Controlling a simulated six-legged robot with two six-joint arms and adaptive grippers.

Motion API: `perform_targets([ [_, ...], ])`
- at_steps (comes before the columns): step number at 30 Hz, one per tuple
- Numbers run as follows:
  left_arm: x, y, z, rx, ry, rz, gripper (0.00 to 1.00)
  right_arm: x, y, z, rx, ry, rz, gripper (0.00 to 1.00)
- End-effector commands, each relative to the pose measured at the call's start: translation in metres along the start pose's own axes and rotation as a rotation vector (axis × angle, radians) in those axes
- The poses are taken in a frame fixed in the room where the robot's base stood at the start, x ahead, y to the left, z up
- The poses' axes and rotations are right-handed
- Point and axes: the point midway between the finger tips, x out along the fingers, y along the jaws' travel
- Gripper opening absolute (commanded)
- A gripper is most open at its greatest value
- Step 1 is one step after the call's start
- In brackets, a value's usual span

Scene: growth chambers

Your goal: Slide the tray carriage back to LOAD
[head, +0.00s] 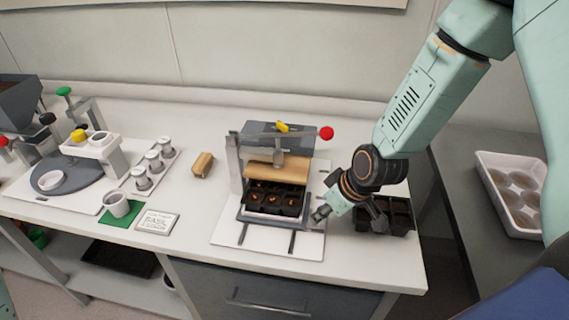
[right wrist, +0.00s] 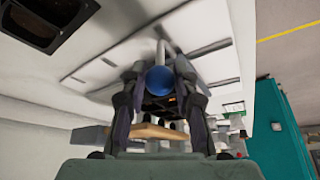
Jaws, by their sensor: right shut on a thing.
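The tray carriage (head: 262,219) stands on the white base plate of a small press, over two dark rails. It bears a black cell tray (head: 276,198) with brown bits in its cells. The tray's back part lies under the wooden press board (head: 277,169). My right gripper (head: 322,214) is at the carriage's front right corner. In the right wrist view its fingers (right wrist: 160,84) are shut on a blue ball knob (right wrist: 159,79). The knob is hidden by the gripper in the head view. I cannot read a LOAD mark. My left gripper is out of view.
A second black cell tray (head: 397,217) stands close to my right gripper, partly behind it. The press has a red lever knob (head: 326,133). Bare plate shows before the carriage.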

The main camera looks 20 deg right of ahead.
Motion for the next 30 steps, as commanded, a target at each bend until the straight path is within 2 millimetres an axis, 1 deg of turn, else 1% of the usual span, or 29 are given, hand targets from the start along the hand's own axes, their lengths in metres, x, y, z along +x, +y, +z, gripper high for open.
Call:
perform_targets([
  [3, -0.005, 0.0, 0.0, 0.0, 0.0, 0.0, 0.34, -0.003, -0.006, 0.004, 0.0, -0.001, -0.001, 0.11],
  [16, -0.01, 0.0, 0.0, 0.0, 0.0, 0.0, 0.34, -0.009, -0.028, 0.017, -0.001, -0.001, -0.001, 0.11],
  [27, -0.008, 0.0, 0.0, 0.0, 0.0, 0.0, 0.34, -0.014, -0.046, 0.028, -0.001, -0.001, -0.001, 0.11],
  [30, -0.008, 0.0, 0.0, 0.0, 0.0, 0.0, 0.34, -0.015, -0.048, 0.029, -0.001, 0.001, 0.0, 0.11],
])
